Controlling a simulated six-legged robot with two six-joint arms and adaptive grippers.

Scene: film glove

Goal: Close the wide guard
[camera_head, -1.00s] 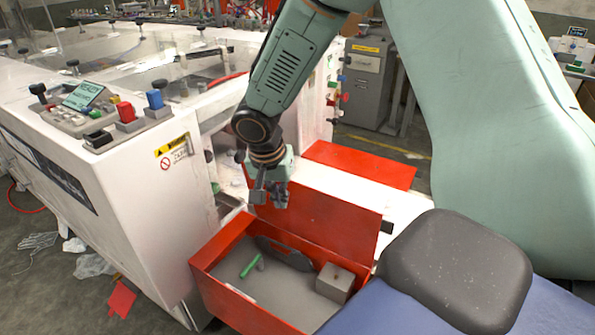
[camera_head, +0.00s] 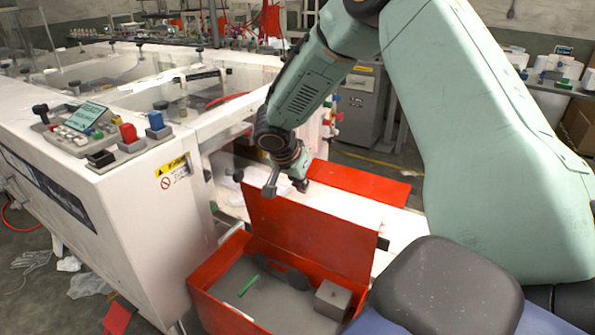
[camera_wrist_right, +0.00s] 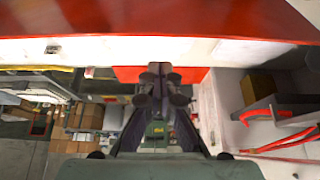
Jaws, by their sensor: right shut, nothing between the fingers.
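A wide red panel (camera_head: 310,235), which I take to be the wide guard, stands up steeply behind an open red box (camera_head: 200,279). A second red panel (camera_head: 362,184) lies nearly flat on the white surface behind it. My right gripper (camera_head: 286,190) is shut and empty, at the upright panel's top left edge. I cannot tell whether it touches the panel. In the right wrist view the shut fingers (camera_wrist_right: 160,72) point away over white surface, with a red panel edge (camera_wrist_right: 160,17) across the top. My left gripper is not in view.
The box holds a green stick (camera_head: 249,285), a dark flat piece and a grey block (camera_head: 332,299). A white machine (camera_head: 140,220) with a button panel stands at left. A grey cushion (camera_head: 445,290) is at front right. White surface right of the panels is clear.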

